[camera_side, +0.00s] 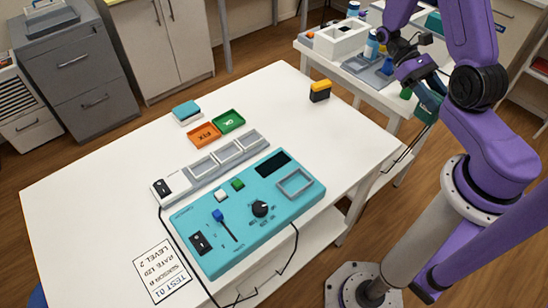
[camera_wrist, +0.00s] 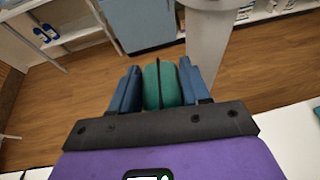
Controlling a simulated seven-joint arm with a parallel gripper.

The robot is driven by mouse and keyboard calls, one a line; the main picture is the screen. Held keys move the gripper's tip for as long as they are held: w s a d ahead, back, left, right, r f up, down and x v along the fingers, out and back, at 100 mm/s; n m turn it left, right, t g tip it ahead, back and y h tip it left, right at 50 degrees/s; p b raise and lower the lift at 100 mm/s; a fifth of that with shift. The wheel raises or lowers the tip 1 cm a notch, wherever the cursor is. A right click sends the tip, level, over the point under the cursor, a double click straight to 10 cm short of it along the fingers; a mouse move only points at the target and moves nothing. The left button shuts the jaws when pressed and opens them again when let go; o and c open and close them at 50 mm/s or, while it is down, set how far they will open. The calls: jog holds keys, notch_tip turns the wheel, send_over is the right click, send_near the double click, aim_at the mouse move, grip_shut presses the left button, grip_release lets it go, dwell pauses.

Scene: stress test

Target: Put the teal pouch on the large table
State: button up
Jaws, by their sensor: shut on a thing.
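The teal pouch (camera_wrist: 153,86) is between the two blue fingers of my gripper (camera_wrist: 160,72) in the wrist view, with a finger against each side. In the side view my gripper (camera_side: 428,100) is at the upper right, in the air beyond the right edge of the large table and near the smaller back table. The pouch is hard to tell apart from the fingers there. The large white table (camera_side: 90,190) fills the middle of the side view.
The large table holds a turquoise control panel (camera_side: 205,250), a grey three-slot tray (camera_side: 215,162), orange (camera_side: 203,136) and green (camera_side: 229,121) trays, a teal-topped block (camera_side: 186,112), a yellow-black block (camera_side: 320,91) and a paper sheet (camera_side: 162,272). Its left part and back middle are clear.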

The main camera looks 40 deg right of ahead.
jog(key=w+a+r+m+t+y, duration=0.1)
jog(key=w+a+m+t+y, duration=0.6)
jog(key=a, duration=0.3)
jog(key=w+a+r+m+t+y, duration=0.1)
jog(key=w+a+m+t+y, duration=0.5)
jog(key=a+m, duration=0.35)
jog(key=shift+h, duration=0.6)
jog(key=shift+w+a+f, duration=0.25)
jog(key=shift+w+f, duration=1.95)
jog(key=shift+w, duration=0.25)
jog(key=shift+w+a+f, duration=0.25)
jog(key=shift+w+f, duration=2)
jog(key=shift+w, duration=0.2)
jog(key=shift+w+a+f, duration=0.25)
jog(key=shift+w+f, duration=1.95)
jog(key=shift+w, duration=0.25)
jog(key=shift+f, duration=0.1)
jog(key=o, duration=1.1)
